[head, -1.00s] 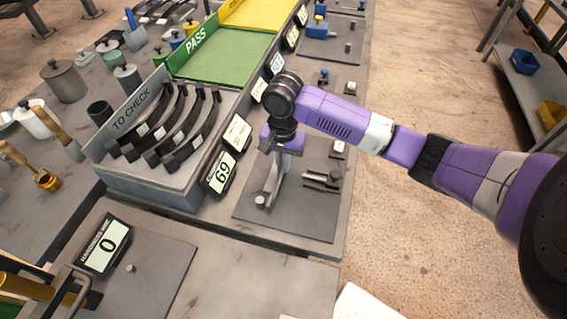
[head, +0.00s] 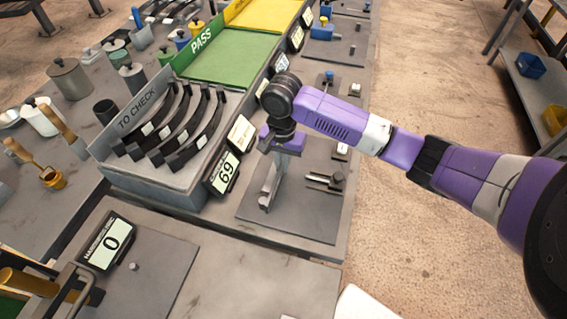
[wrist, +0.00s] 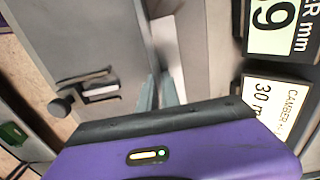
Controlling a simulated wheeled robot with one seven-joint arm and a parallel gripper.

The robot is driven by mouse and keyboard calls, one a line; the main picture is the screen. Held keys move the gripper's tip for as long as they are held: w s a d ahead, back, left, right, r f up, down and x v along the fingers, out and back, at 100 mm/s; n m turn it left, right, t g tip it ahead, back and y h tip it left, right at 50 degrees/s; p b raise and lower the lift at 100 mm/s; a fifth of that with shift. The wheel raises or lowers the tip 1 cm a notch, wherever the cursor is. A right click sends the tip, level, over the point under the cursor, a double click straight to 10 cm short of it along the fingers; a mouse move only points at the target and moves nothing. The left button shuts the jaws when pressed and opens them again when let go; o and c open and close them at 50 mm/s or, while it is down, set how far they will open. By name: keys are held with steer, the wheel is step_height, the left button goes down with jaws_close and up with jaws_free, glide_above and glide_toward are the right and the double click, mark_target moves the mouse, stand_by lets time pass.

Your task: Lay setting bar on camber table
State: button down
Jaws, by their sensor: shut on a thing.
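The camber table (head: 300,218) is a flat grey plate in the middle of the head view, with a "69" display (head: 224,172) at its left edge. My gripper (head: 279,153) is over the plate, pointing down. It is shut on the setting bar (head: 270,185), a slim light-grey bar that slopes toward the near side of the plate in the head view. Whether the bar touches the table cannot be told. In the wrist view, the gripper's fingertips (wrist: 160,92) close on the bar (wrist: 165,45), with the plate (wrist: 85,35) beside it.
A small dark clamp-like fitting (head: 326,181) sits on the plate's right side. A "TO CHECK" rack (head: 150,185) with several curved dark leaves stands to the left. The green PASS tray (head: 235,58) lies farther back. A second plate with a "0" display (head: 106,243) is nearer.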

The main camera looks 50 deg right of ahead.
steer(key=shift+w+f, duration=0.1)
steer(key=shift+f, duration=0.05)
stand_by(0.7)
steer(key=c, duration=1)
jaws_free()
steer(key=shift+f, duration=0.1)
step_height(320, 180, up, 6)
steer(key=p, duration=0.6)
steer(key=shift+r, duration=1.05)
